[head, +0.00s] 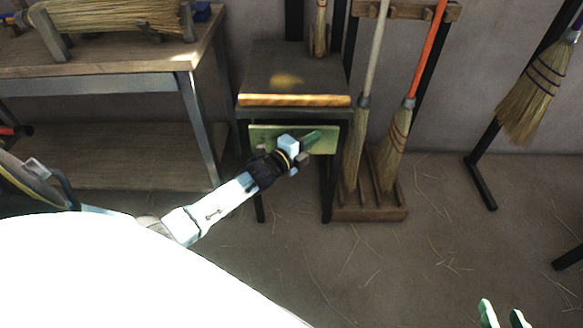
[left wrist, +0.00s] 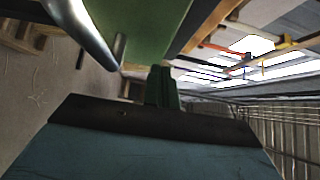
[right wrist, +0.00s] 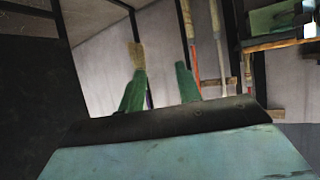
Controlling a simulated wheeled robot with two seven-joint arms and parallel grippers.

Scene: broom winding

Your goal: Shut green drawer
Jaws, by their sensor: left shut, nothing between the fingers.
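The green drawer front (head: 262,136) is on the small dark cabinet (head: 290,75), just below its worn wooden front edge. How far it stands out is hard to tell. My left gripper (head: 308,141) is in front of the drawer's face and hides part of it. Its fingers (left wrist: 162,86) are together and empty. In the left wrist view the green panel (left wrist: 145,25) fills the top, with a metal bar handle (left wrist: 85,30) close by; contact cannot be told. My right gripper (head: 503,316) is at the lower right, away from the cabinet, with its fingers apart and empty.
A workbench (head: 100,68) with a broom head in a clamp stands left of the cabinet. A wooden rack (head: 370,212) with upright brooms stands close on its right. Another broom (head: 540,90) hangs at far right. The floor in front is clear except for scattered straw.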

